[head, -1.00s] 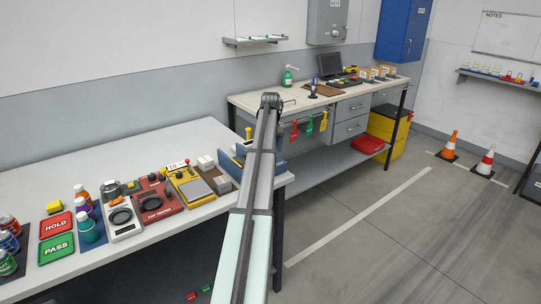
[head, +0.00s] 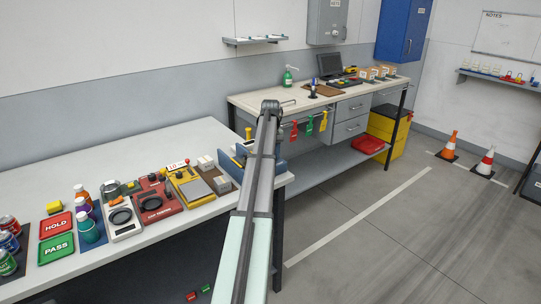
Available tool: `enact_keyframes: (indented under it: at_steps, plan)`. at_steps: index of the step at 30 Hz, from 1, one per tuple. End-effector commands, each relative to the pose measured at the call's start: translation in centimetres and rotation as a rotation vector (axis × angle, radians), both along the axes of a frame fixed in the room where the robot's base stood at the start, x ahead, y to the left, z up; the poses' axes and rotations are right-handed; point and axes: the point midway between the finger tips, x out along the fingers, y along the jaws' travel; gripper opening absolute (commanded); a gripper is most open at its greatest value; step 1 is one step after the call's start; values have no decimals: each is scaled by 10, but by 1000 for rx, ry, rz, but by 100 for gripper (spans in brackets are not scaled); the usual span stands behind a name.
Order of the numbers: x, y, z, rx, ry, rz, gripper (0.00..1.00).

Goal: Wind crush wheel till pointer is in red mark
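I cannot make out a crush wheel or a pointer with a red mark for certain at this size. On the white bench stand a red tester (head: 157,208) with a dark round part, and a yellow device (head: 188,184) with a grey plate and a small red knob. A blue-grey unit (head: 275,170) at the bench's right end is partly hidden behind my arm. My arm rises from the bottom middle across the bench's right end.
A white scale (head: 122,222), bottles (head: 90,229), a red HOLD tray (head: 56,224) and a green PASS tray (head: 56,249) crowd the white bench (head: 150,143). Its back is clear. A second bench (head: 260,101) stands behind; floor at right is open, with cones (head: 449,146).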

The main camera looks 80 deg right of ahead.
Motion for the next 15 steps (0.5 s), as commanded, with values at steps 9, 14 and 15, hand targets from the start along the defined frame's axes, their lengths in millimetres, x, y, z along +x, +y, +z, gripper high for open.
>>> enact_keyframes:
  at_steps: [9,14,15]
  plan:
    - [0,0,0,0,0,-3,20]
    - [0,0,0,0,0,-76,20]
    - [0,0,0,0,0,-105,20]
